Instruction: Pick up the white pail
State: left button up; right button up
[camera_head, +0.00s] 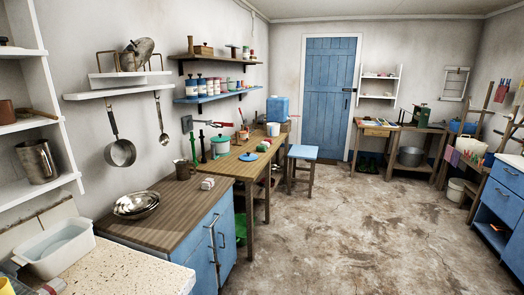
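A white pail (456,190) stands low at the right side of the room, by the drying rack and beyond the blue cabinet. It looks upright, and part of it is hidden by the things around it. A smaller white container (273,129) stands on the long wooden table beside a blue box; at this size I cannot tell whether it is also a pail. Neither of my grippers shows in the head view.
A wooden-topped blue cabinet (165,222) with metal bowls (136,205) and the long table (246,165) line the left side. A blue stool (303,153) stands by the table. A blue cabinet (505,204) is at right. The stone floor (350,225) between is clear.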

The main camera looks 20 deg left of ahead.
aim_at(273, 129)
jog(key=i, duration=1.7)
jog(key=i+u, duration=0.1)
jog(key=i, duration=0.35)
jog(key=i+l+u, duration=0.1)
jog(key=i, duration=0.4)
jog(key=i+l+u, duration=0.1)
jog(key=i, duration=0.35)
jog(key=i+l+u, duration=0.1)
jog(key=i+l, duration=0.15)
jog(key=i, duration=0.2)
jog(key=i+l+u, duration=0.1)
jog(key=i, duration=0.35)
jog(key=i+l+u, duration=0.15)
jog(key=u, duration=0.2)
jog(key=i+l+u, duration=0.75)
jog(key=l+u, duration=0.2)
jog(key=i+l+u, duration=0.15)
jog(key=l+u, duration=0.2)
jog(key=i+l+u, duration=0.1)
jog(key=l+u, duration=0.55)
jog(key=l, duration=0.2)
